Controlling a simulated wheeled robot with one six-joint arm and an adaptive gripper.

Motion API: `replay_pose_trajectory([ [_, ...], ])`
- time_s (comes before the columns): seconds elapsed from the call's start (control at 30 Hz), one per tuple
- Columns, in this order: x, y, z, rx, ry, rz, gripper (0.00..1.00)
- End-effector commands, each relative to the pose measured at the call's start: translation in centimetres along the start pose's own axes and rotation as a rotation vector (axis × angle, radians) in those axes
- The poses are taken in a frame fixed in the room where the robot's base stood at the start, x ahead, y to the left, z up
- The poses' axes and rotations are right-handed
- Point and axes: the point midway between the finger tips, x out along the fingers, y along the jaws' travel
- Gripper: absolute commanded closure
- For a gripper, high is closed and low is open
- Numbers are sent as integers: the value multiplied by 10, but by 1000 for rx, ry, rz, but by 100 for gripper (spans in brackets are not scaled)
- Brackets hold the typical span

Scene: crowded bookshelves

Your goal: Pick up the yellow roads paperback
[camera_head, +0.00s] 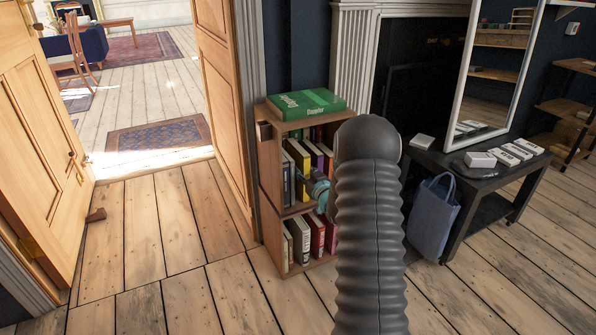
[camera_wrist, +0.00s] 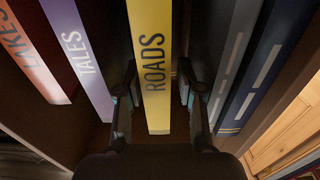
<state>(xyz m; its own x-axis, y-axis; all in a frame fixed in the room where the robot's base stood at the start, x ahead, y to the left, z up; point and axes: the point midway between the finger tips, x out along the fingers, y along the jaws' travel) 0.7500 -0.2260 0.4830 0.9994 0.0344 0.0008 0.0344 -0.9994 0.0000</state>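The yellow roads paperback (camera_wrist: 152,60) stands upright among other books, its spine lettered ROADS. It also shows in the head view (camera_head: 298,158) on the upper shelf of the small bookcase. My gripper (camera_wrist: 158,75) is open, with one finger on each side of the yellow spine in the wrist view. A narrow dark gap shows between the book and the right finger; contact on the left is hard to tell. In the head view my gripper (camera_head: 305,180) is at the shelf front, partly hidden by my arm.
Purple TALES (camera_wrist: 80,55) and orange LAKES (camera_wrist: 30,55) stand left of the yellow book in the wrist view; grey (camera_wrist: 232,65) and navy (camera_wrist: 265,65) books stand right. A blue bag (camera_head: 433,218) leans by a dark table.

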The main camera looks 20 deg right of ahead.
Motion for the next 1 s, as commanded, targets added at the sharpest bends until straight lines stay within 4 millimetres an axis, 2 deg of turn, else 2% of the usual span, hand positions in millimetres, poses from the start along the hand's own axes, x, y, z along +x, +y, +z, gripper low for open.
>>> replay_pose_trajectory([
  [0.33,43,2,2,0,0,-1,62],
  [0.47,50,3,2,0,0,0,62],
  [0.67,50,3,2,0,-1,1,62],
  [0.73,50,3,2,0,-1,1,75],
  [0.83,50,3,2,0,-1,1,100],
  [1.0,50,3,1,-1,1,1,100],
])
